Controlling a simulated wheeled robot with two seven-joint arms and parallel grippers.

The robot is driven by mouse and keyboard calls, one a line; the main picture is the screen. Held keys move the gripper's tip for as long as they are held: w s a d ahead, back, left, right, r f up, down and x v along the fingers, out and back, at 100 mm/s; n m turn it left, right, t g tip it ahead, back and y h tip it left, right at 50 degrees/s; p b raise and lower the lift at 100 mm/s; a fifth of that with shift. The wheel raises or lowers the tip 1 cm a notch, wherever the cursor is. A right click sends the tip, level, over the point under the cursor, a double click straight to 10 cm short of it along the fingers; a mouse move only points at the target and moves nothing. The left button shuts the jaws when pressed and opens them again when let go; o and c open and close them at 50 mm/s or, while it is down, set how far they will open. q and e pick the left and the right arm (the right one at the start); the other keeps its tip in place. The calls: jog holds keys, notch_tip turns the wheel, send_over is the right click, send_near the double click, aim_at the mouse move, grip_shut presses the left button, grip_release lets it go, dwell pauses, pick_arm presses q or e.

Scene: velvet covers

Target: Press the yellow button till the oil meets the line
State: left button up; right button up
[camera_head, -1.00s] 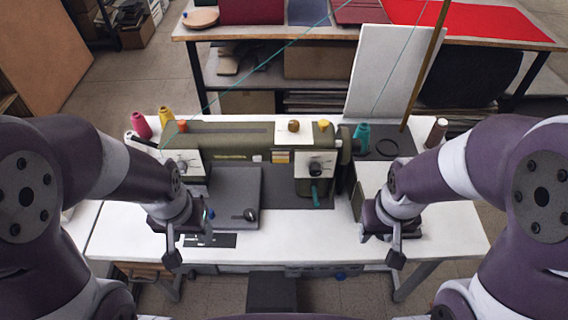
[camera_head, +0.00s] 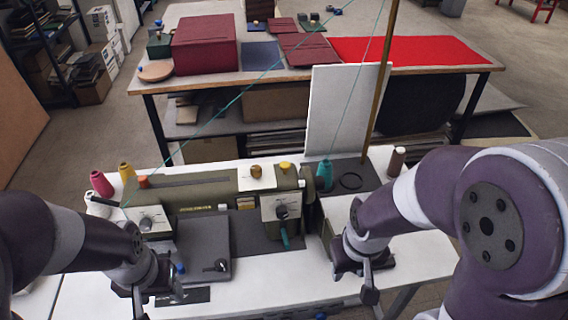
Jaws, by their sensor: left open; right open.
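An olive-green sewing machine (camera_head: 190,194) stands on a white table. A small yellow button-like cap (camera_head: 285,165) sits on top of its right part, with a brown-gold knob (camera_head: 256,171) beside it on a pale plate. An orange cap (camera_head: 143,182) is at its left end. I cannot make out any oil or level line. My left gripper (camera_head: 158,287) is over the table's front left, by the machine's grey bed, apart from the yellow cap. My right gripper (camera_head: 372,280) is right of the machine, over the front right, also apart from it. Both are open and appear empty.
Pink (camera_head: 101,184) and yellow (camera_head: 126,172) thread cones stand back left. A teal cone (camera_head: 324,176) and a brown spool (camera_head: 397,161) stand at the right. A slanted pole (camera_head: 381,90) and white board (camera_head: 335,108) rise behind. The front strip of table between my grippers is clear.

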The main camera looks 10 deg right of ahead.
grip_shut()
dwell(1.7)
